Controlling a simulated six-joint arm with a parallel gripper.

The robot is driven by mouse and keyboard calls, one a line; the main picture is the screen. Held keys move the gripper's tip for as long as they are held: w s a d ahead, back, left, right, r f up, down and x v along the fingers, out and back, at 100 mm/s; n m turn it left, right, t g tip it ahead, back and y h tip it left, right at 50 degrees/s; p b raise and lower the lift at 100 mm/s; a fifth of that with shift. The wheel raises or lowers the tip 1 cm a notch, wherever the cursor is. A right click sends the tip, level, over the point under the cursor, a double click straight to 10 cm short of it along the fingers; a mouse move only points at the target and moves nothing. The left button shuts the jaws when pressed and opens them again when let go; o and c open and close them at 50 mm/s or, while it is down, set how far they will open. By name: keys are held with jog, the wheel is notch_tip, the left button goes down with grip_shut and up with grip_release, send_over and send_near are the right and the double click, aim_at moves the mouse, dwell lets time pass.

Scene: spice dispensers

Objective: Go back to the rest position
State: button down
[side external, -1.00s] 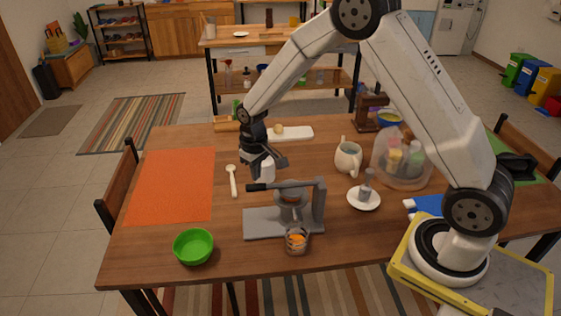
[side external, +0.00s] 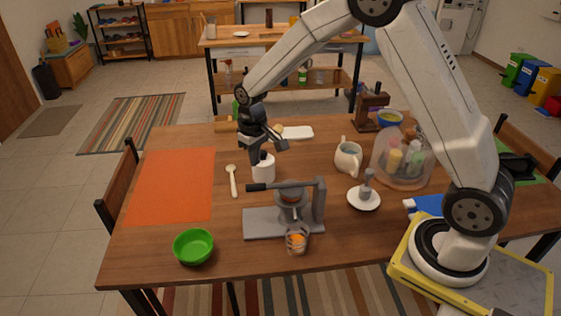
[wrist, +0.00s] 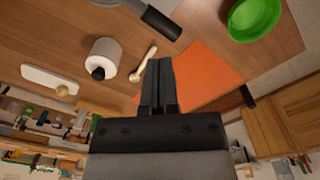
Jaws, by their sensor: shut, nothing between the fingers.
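My gripper (side external: 266,147) is above the middle of the table, over the white dispenser with a black top (side external: 264,168). It is shut and empty, and apart from the dispenser. In the wrist view my shut gripper (wrist: 159,62) points over the table, and the white dispenser (wrist: 103,60) stands to its left. A clear round holder with several spice bottles (side external: 402,160) stands on the right side of the table.
A grey press (side external: 262,222) with a glass (side external: 297,241) stands in front. A green bowl (side external: 194,246), orange mat (side external: 172,187), wooden spoon (side external: 233,182), white jug (side external: 348,158) and white saucer (side external: 363,203) lie around. A white board (side external: 299,133) is behind.

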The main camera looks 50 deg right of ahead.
jog(key=shift+r, duration=0.7)
jog(key=shift+s, duration=0.1)
jog(key=s+a+r+t, duration=0.1)
jog(key=s+t, duration=0.1)
jog(key=s, duration=1.6)
jog(key=shift+s+a+r+t, duration=0.15)
jog(key=shift+a+t, duration=0.15)
jog(key=shift+a, duration=0.1)
